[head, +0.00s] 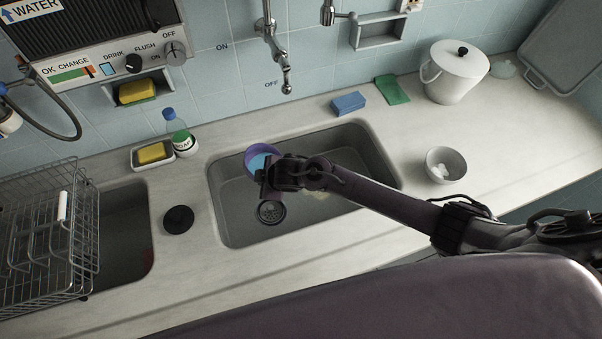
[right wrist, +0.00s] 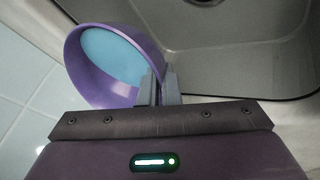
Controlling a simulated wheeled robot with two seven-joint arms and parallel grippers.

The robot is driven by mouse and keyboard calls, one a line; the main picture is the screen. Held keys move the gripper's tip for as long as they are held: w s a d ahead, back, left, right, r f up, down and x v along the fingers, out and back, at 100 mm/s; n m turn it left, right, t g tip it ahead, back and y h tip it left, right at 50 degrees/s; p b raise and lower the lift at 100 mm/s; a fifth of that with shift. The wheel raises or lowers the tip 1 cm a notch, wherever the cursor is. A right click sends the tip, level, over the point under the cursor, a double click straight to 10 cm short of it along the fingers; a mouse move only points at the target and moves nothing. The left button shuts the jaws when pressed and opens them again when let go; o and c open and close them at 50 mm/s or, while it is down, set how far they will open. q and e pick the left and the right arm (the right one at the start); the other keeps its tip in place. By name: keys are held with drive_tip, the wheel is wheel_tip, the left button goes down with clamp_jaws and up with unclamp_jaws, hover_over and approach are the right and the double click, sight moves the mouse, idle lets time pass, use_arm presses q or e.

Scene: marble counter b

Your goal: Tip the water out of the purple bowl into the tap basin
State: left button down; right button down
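The purple bowl (head: 249,153) is over the back left part of the tap basin (head: 232,208) in the head view. Light blue water shows inside it. My right gripper (head: 266,176) reaches in from the right and hides part of the bowl. In the right wrist view the bowl (right wrist: 76,72) is at the upper left, with its wall at the gripper's fingers (right wrist: 158,88), which look closed on its rim. Blue water is still inside; I cannot tell how far the bowl is tilted. My left gripper is out of view.
The tap (head: 285,80) hangs behind the basin. A dish rack (head: 40,235) and second basin (head: 122,245) are at left. A soap bottle (head: 180,135) and sponge dish (head: 152,155) stand behind. A grey bowl (head: 446,165) and white pot (head: 455,75) are at right.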

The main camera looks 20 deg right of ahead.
drive_tip(key=shift+s+d+r+t+y+b, duration=0.15)
drive_tip(key=shift+s+d+r+t+y, duration=0.1)
drive_tip(key=shift+d+y, duration=0.2)
drive_tip(key=shift+s+d+r+t+y+b, duration=0.2)
drive_tip(key=shift+d+y, duration=0.15)
drive_tip(key=shift+d, duration=0.2)
idle(0.6)
drive_tip(key=shift+s+d+r+m+t+y+b, duration=0.15)
drive_tip(key=shift+d+r+m+t+y+b, duration=0.35)
drive_tip(key=shift+y+b, duration=0.4)
idle(0.8)
drive_tip(key=shift+s+d+r+m+t+y+b, duration=0.1)
drive_tip(key=shift+d+r+m+t+y+b, duration=0.15)
drive_tip(key=shift+y+b, duration=0.5)
drive_tip(key=shift+s+d+r+m+t+y+b, duration=0.15)
drive_tip(key=shift+t+y+b, duration=0.25)
drive_tip(key=shift+b, duration=0.6)
idle(0.5)
drive_tip(key=shift+s+d+r+t+y+b, duration=0.1)
drive_tip(key=shift+d+r+t+y+b, duration=0.25)
drive_tip(key=shift+y+b, duration=0.95)
idle(0.5)
drive_tip(key=shift+s+d+m+t+b, duration=0.15)
drive_tip(key=shift+d+m+t+b, duration=0.25)
drive_tip(key=shift+b, duration=0.4)
